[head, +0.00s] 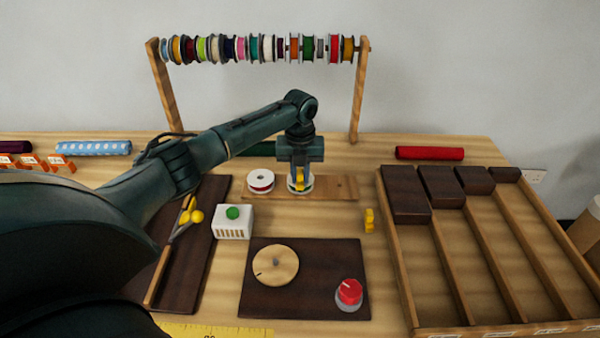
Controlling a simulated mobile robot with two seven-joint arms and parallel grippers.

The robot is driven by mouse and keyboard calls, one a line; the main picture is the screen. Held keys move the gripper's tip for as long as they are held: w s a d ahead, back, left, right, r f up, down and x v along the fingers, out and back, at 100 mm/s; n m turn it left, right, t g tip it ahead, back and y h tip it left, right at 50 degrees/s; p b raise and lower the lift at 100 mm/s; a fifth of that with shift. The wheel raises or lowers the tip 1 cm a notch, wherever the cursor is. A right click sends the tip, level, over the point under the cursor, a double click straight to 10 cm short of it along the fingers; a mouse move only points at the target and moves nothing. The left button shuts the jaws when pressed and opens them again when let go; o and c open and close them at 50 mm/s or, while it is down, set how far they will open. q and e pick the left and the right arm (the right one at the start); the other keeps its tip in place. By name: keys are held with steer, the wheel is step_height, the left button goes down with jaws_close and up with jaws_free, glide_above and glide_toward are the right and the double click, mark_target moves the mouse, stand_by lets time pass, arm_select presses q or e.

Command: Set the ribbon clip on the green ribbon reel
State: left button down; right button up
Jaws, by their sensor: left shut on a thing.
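My left gripper (300,179) points down over the wooden board at the back of the table. It is shut on a small yellow piece, which looks like the ribbon clip (299,184). Under it is a reel with a pale rim (291,188); the gripper hides much of it, and I cannot make out its ribbon colour. I cannot tell whether the clip touches this reel. My right gripper is not in view.
Another yellow piece (369,220) stands right of the board. In front are a white box with a green button (233,228) and a dark panel (310,258) with a wooden disc and red knob. A divided tray (396,268) stands right. A rack of ribbon spools stands behind.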

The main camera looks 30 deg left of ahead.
arm_select(q)
steer(key=shift+s+f, duration=0.2)
steer(key=shift+f, duration=0.2)
steer(key=c, duration=1.3)
jaws_free()
steer(key=shift+d, duration=0.1)
steer(key=shift+c, duration=0.2)
steer(key=shift+o, duration=0.3)
step_height(320, 180, up, 14)
steer(key=shift+w, duration=0.2)
steer(key=shift+d, duration=0.15)
